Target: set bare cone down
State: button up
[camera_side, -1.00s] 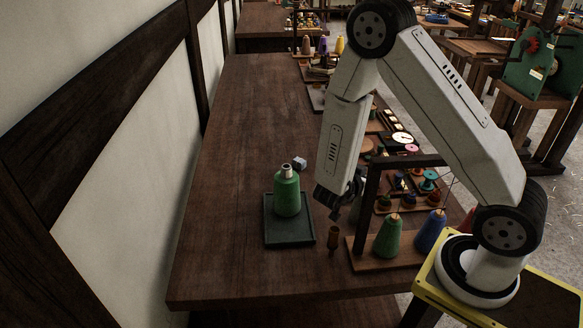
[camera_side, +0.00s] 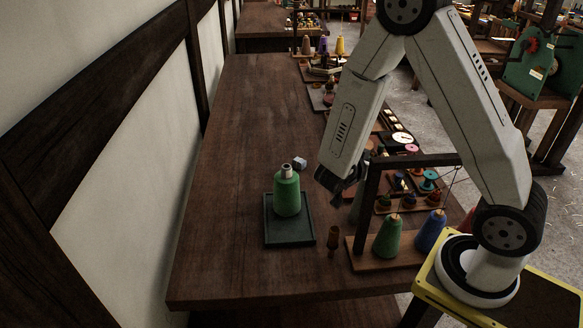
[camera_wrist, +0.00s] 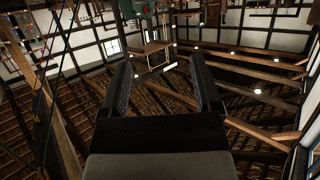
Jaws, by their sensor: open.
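My gripper (camera_side: 343,188) hangs above the table, right of the green tray (camera_side: 286,240) and beside the dark wooden post of the stand. In the wrist view its two dark fingers (camera_wrist: 164,82) are spread apart, with nothing between them. A green cone with a pale bare top (camera_side: 287,192) stands upright on the tray, apart from my gripper. A small brown wooden piece (camera_side: 333,241) stands on the table between the tray and the stand; I cannot tell if it is the bare cone. A dull grey-green cone (camera_side: 357,206) is partly hidden behind the post.
The wooden stand (camera_side: 369,215) carries a green cone (camera_side: 388,237) and a blue cone (camera_side: 431,230), with thread running upward. Small spools and racks line the table's right side. The table's left and far parts are clear.

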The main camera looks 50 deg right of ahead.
jog(key=shift+w, duration=0.1)
jog(key=shift+w+a+t, duration=0.1)
jog(key=shift+w+t, duration=0.1)
jog(key=shift+t, duration=0.2)
jog(key=w+a+n+t+y, duration=0.7)
jog(key=w+a+n+y, duration=0.1)
jog(key=a+y, duration=0.25)
jog(key=s+a+r+n+g+y, duration=0.2)
jog(key=s+a+n+g, duration=0.3)
jog(key=s+n, duration=0.4)
jog(key=shift+s+a+n+y, duration=0.3)
jog(key=shift+s+a+y, duration=0.3)
jog(key=shift+s+y, duration=0.25)
